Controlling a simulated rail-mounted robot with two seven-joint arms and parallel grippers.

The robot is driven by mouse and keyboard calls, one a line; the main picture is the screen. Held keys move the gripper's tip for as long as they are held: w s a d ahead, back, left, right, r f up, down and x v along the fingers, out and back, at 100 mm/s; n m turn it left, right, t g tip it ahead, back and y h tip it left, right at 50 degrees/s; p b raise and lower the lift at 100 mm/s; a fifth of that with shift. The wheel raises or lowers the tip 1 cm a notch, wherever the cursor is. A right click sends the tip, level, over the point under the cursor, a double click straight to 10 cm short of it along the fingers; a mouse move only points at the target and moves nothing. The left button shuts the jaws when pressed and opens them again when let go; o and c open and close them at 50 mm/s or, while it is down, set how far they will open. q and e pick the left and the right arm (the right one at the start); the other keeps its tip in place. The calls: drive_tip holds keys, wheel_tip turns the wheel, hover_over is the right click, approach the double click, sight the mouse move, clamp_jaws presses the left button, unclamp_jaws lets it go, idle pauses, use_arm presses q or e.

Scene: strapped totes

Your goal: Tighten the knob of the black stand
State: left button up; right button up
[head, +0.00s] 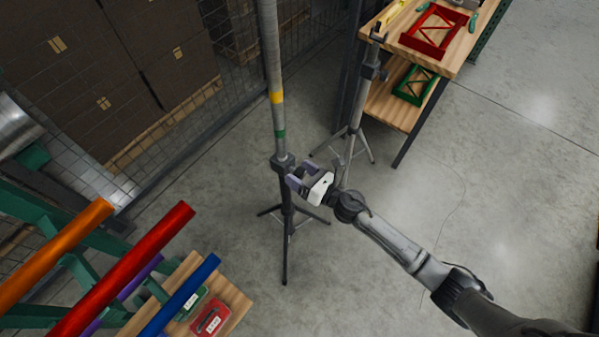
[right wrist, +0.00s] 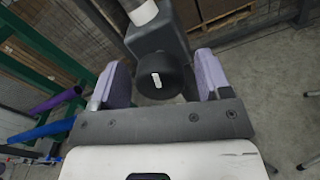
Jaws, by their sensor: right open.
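The black stand (head: 287,222) stands upright on its tripod legs in the middle of the head view, with a grey pole (head: 273,60) banded yellow and green rising from it. Its black knob (right wrist: 156,78), with a white mark on its face, shows in the right wrist view on the side of the dark collar. My right gripper (head: 295,179) is open beside the collar. In the right wrist view its two purple fingers stand on either side of the knob, with visible gaps. In the head view the gripper hides the knob. My left gripper is not in view.
A second, grey stand (head: 364,98) is close behind on the right, by a wooden workbench (head: 470,40) with red and green brackets. Orange, red and blue tubes (head: 130,265) lie on a green rack at lower left. A mesh fence (head: 215,110) is behind. Floor at right is clear.

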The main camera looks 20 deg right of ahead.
drive_tip(key=shift+w+a, duration=0.1)
drive_tip(key=shift+w, duration=0.05)
drive_tip(key=shift+c, duration=0.2)
drive_tip(key=c, duration=0.9)
